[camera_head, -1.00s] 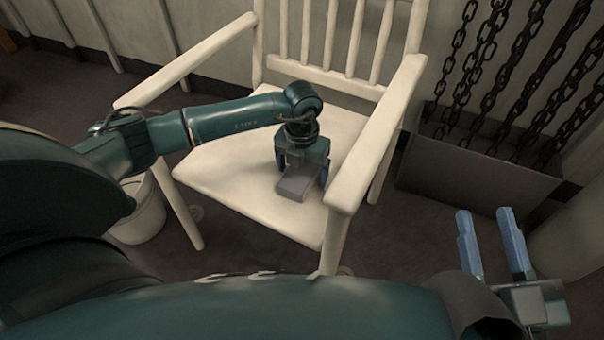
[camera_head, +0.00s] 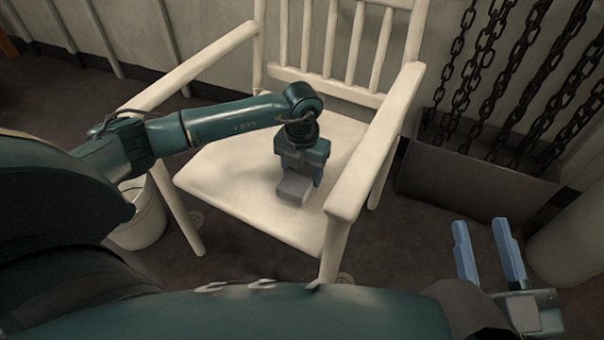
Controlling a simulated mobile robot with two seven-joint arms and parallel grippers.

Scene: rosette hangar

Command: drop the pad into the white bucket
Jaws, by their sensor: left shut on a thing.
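The pad (camera_head: 294,188) is a small grey block over the seat of the white chair (camera_head: 235,185). My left gripper (camera_head: 303,178) points down over the seat and is shut on the pad; I cannot tell whether the pad touches the seat. The fingers are partly hidden by the gripper body. The white bucket (camera_head: 142,222) stands on the floor left of the chair, partly hidden behind my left arm. My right gripper (camera_head: 482,240) is at the lower right, with its two blue fingers apart and nothing between them.
The chair's armrests (camera_head: 378,140) rise on both sides of the seat, and its slatted back stands behind. A grey bin (camera_head: 470,182) with hanging chains (camera_head: 535,80) is at the right. A pale round column (camera_head: 575,240) stands at the right edge.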

